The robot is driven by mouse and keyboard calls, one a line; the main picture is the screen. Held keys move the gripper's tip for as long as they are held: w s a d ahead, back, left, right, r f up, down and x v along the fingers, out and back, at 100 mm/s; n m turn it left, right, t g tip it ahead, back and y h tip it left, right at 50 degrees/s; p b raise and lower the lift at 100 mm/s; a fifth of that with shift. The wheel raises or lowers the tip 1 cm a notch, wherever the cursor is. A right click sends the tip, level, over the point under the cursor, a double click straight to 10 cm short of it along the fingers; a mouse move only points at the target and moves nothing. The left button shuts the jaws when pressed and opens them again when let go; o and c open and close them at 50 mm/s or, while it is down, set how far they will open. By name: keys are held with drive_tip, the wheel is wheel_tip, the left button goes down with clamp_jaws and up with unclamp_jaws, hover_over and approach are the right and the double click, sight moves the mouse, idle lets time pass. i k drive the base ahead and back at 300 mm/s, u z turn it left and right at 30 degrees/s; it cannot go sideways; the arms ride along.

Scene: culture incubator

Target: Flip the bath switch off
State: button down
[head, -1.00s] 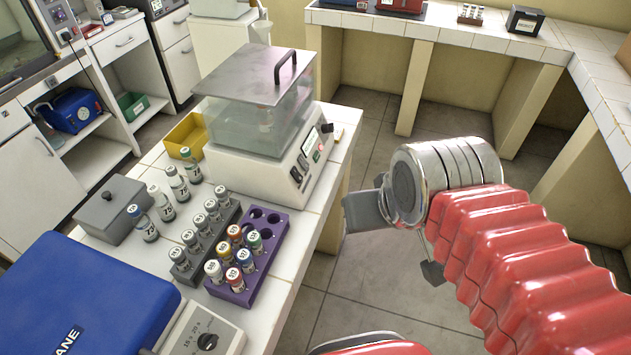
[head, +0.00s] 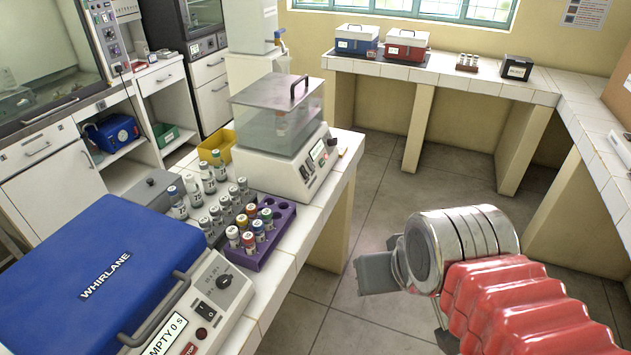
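The water bath (head: 262,172) is a white box with a clear tank and a grey handled lid (head: 272,92). It stands at the far end of the left bench in the head view. Its sloped right-hand panel carries black switches (head: 306,172), a small display with a red light (head: 321,154) and a black knob (head: 332,141). The switch position is too small to tell. My gripper (head: 376,274) is over the floor aisle, right of the bench and apart from the bath. It is seen side-on, and its finger gap is hidden.
A blue-lidded centrifuge (head: 100,270) fills the near left bench. Floor aisle is clear. A tiled bench (head: 480,82) runs behind and right.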

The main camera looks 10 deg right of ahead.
sight(305, 175)
drive_tip(key=z, duration=0.8)
drive_tip(key=i, duration=1.15)
drive_tip(key=u, duration=2)
